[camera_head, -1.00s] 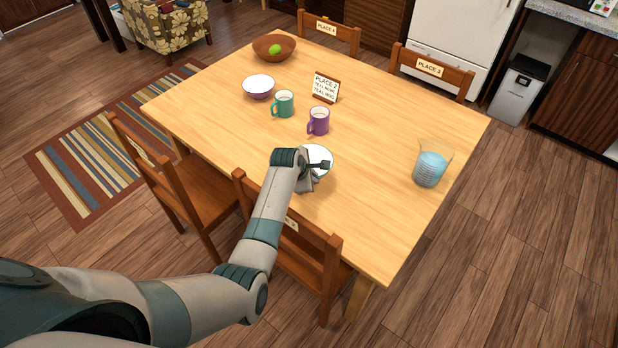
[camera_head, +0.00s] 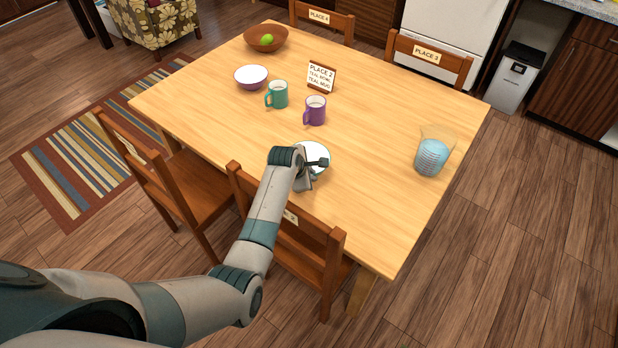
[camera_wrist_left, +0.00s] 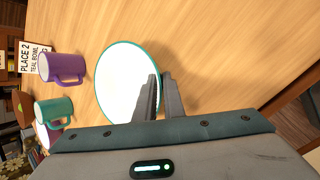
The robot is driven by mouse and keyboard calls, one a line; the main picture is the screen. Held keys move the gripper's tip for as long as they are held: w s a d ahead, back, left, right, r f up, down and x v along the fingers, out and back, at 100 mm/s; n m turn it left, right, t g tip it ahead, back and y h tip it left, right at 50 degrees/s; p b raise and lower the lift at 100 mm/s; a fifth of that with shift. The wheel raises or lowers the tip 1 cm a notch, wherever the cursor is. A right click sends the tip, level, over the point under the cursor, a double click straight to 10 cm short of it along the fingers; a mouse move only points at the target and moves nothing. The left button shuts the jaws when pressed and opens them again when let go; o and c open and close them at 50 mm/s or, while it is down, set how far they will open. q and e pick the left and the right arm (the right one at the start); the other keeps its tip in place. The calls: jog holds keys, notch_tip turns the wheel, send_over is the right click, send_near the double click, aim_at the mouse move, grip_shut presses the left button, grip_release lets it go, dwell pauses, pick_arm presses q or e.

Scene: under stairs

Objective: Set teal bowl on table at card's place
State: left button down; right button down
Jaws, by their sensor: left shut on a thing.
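The teal bowl (camera_head: 317,152), white inside with a teal rim, is near the table's near edge, above or on the wood; I cannot tell if it touches. My left gripper (camera_head: 312,166) is shut on its near rim and hides part of it. In the left wrist view the fingers (camera_wrist_left: 160,95) clasp the rim of the bowl (camera_wrist_left: 122,78). The card (camera_head: 321,76) reads PLACE 2, teal bowl, teal mug, and stands farther back on the table (camera_head: 400,215). The teal mug (camera_head: 277,95) stands left of the card. My right gripper is out of view.
A purple mug (camera_head: 315,111) stands behind the bowl. A purple bowl (camera_head: 251,77) and a brown bowl (camera_head: 267,39) with a green fruit are farther back. A jug (camera_head: 433,152) of blue liquid stands right. A labelled chair (camera_head: 290,240) is at the near edge. The right middle is bare.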

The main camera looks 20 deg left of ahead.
pick_arm(q)
jog(key=shift+f, duration=0.1)
jog(key=shift+d+f, duration=0.1)
jog(key=c, duration=1.9)
grip_release()
jog(key=shift+o, duration=0.2)
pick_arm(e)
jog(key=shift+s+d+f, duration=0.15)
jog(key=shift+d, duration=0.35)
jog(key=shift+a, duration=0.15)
